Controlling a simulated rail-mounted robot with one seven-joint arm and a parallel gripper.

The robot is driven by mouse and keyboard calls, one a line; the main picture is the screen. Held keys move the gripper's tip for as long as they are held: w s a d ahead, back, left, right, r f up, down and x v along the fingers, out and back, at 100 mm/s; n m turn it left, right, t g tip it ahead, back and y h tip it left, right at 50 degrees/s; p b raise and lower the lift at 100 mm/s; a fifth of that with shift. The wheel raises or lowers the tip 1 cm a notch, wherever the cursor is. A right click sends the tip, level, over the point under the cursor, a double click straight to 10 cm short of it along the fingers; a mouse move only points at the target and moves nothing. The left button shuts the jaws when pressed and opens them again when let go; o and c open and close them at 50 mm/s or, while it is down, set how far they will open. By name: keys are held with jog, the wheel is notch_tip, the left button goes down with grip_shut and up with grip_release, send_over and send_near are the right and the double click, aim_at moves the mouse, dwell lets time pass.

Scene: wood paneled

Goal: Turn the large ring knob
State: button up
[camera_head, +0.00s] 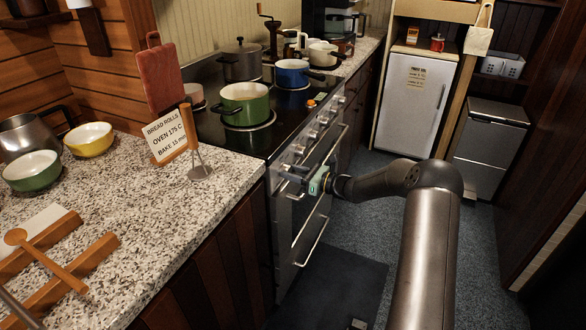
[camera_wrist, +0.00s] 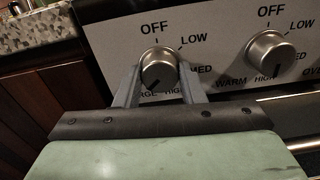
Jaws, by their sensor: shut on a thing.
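The knob (camera_wrist: 158,66) between my fingers is a round metal knob on the stove's front panel. OFF is printed above it, LOW and MED to its right, HIGH below; a partly covered word ending in "RGE" is at its lower left. A dark mark on its face points to the lower left. My gripper (camera_wrist: 160,78) is shut on this knob, one finger on each side. In the head view my gripper (camera_head: 291,176) reaches the near end of the stove front, and the held knob is hard to make out there.
A second knob (camera_wrist: 270,54), marked WARM and OVEN in part, is close on the right. Oven door handles (camera_head: 311,241) stick out below. A recipe card (camera_head: 168,137) reading "BREAD ROLLS OVEN 175 C" stands on the granite counter (camera_head: 140,222). A green pot (camera_head: 246,106) is on the stovetop.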

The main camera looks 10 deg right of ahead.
jog(key=shift+m, duration=0.5)
jog(key=o, duration=1)
jog(key=shift+d, duration=0.15)
jog(key=v, duration=1.7)
jog(key=shift+s, duration=0.15)
jog(key=shift+r, duration=0.1)
